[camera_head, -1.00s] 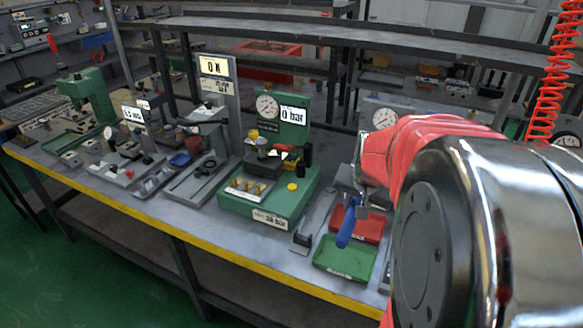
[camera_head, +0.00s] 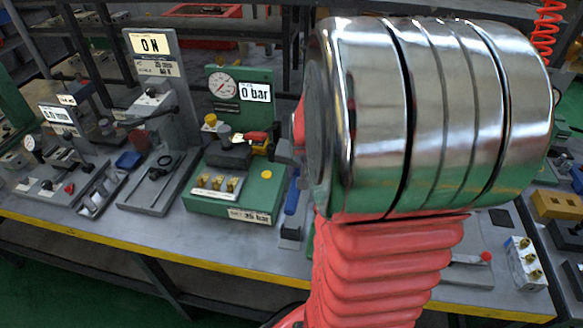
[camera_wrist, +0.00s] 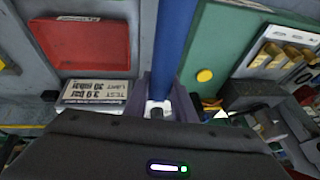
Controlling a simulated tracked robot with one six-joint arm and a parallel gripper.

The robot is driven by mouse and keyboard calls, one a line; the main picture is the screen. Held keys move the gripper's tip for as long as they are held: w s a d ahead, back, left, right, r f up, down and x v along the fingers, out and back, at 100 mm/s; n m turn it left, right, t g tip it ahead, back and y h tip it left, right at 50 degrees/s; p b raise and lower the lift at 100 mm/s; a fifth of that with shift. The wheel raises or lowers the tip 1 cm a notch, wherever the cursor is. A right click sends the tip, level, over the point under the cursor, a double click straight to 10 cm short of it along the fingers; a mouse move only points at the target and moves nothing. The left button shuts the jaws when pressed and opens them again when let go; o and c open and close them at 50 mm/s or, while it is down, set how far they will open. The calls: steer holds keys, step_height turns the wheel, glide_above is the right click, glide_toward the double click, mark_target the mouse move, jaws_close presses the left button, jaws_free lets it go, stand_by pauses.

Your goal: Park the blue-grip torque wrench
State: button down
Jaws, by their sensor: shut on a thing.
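The torque wrench's blue grip (camera_head: 292,192) shows in the head view between the green test block and my arm. In the wrist view the blue grip (camera_wrist: 175,45) runs from the top edge down to my gripper (camera_wrist: 158,108). My gripper is shut on the wrench, with the grip pointing away from it. The wrench's head is hidden. I cannot tell whether the wrench touches the bench or a holder.
The green test block (camera_head: 232,205) with its gauge stands close beside the grip. In the wrist view a red tray (camera_wrist: 80,68) and a printed label (camera_wrist: 95,95) lie left of the grip. A grey stand (camera_head: 150,190) is farther left. The yellow bench edge (camera_head: 100,234) runs in front.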

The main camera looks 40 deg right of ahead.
stand_by(0.4)
steer(key=shift+f, duration=4.45)
steer(key=c, duration=1.4)
jaws_free()
steer(key=shift+s+a, duration=0.1)
steer(key=shift+r, duration=0.1)
